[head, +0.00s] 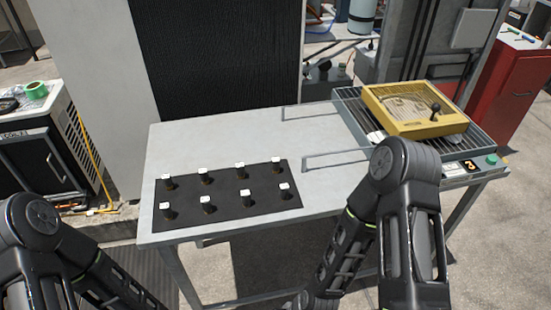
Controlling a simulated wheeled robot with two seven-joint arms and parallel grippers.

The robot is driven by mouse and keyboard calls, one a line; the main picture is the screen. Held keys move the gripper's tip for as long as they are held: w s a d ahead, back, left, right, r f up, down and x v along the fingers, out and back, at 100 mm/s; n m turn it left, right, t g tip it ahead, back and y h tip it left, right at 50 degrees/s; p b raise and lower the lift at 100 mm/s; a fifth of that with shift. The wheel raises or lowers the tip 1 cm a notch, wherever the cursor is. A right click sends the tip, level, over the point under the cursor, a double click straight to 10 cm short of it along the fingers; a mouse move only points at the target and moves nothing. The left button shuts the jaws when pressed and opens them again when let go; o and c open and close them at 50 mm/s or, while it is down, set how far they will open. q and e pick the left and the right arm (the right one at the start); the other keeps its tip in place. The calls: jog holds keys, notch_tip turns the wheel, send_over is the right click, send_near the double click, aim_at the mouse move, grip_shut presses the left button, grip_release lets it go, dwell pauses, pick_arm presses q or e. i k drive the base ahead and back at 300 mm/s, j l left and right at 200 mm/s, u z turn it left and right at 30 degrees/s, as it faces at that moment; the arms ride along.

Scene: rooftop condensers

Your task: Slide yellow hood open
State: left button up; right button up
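The yellow hood (385,97) has a clear-looking top panel and a dark knob handle (435,109) on its right side. It sits over a grated metal unit (351,100) at the right end of the grey table. Two thin rails (325,110) run left from the unit over the tabletop. Whether the hood covers anything cannot be told clearly. Only links of my two arms show, at the lower left and lower right. Neither gripper is in view, and my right arm hides part of the unit's front.
A black mat (228,193) with several small white-topped dark pieces lies on the left of the grey table (200,137). The unit's front has an orange display (470,165) and a green button (491,160). A red cabinet (503,90) stands at right, a white-and-black box (40,150) at left.

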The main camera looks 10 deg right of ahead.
aim_at(424, 129)
jog(key=z, duration=1.35)
jog(key=i+l+z, duration=0.1)
jog(key=l, duration=0.3)
jog(key=i+l+z, duration=0.1)
jog(key=l, duration=0.3)
jog(key=i+l+z, duration=0.1)
jog(key=i+l, duration=0.2)
jog(key=i+l+z, duration=0.1)
jog(key=l, duration=0.35)
jog(key=i, duration=0.1)
